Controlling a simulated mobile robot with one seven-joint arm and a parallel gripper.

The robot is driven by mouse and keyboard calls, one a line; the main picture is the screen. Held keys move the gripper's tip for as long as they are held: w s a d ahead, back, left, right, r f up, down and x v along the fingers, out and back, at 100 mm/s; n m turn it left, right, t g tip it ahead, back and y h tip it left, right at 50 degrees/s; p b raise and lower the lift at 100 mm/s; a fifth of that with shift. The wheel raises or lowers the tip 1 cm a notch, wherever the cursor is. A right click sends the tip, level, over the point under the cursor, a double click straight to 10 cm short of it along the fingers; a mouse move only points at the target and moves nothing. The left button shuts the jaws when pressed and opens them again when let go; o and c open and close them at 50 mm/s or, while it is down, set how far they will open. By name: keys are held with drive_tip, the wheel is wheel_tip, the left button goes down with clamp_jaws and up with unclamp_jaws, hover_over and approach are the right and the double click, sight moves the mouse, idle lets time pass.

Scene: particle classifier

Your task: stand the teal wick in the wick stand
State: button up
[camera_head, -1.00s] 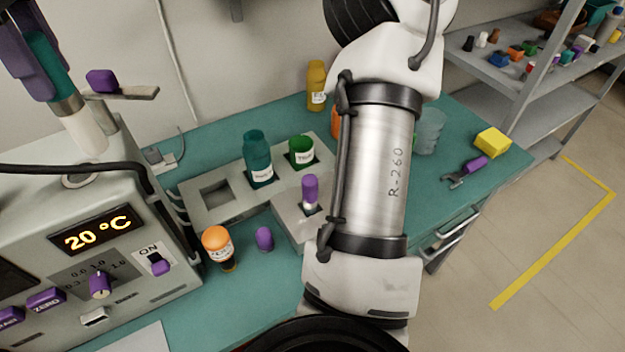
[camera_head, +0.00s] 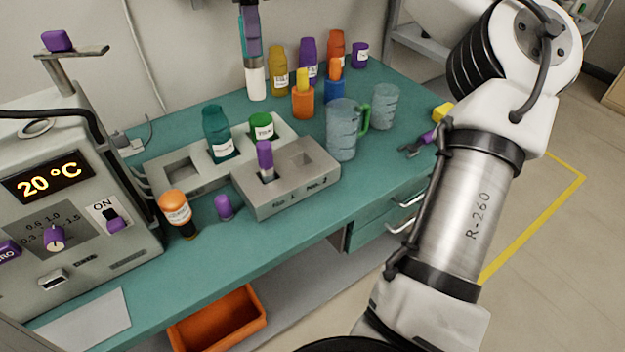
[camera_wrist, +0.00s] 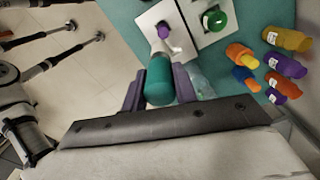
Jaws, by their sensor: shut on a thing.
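The teal wick (camera_head: 250,49) has a teal body and a white lower end. It is held upright in my gripper (camera_head: 250,30), whose purple fingers show at the top of the head view. In the wrist view the wick (camera_wrist: 158,82) sits between the fingers of my gripper (camera_wrist: 159,88). The grey wick stand (camera_head: 310,172) is on the teal bench, lower and to the right of the wick in the head view. A purple wick (camera_head: 265,152) stands in its left socket. The held wick's height above the bench is hard to judge.
A grey rack (camera_head: 152,183) with a teal bottle (camera_head: 217,135) and a green-capped jar (camera_head: 262,128) adjoins the stand. A clear jug (camera_head: 341,135) stands right of it. An orange-capped bottle (camera_head: 176,213) and purple piece (camera_head: 224,207) are in front.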

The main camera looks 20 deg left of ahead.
drive_tip(key=w+d+f+n+b, duration=0.1)
drive_tip(key=w+d+f, duration=0.35)
drive_tip(key=w, duration=0.25)
wheel_tip(320, 180, down, 20)
drive_tip(key=p, duration=0.1)
drive_tip(key=shift+f, duration=0.1)
drive_tip(key=o, duration=1)
drive_tip(key=shift+o, duration=0.2)
wheel_tip(320, 180, up, 12)
drive_tip(key=shift+r+b, duration=0.2)
drive_tip(key=shift+b, duration=0.15)
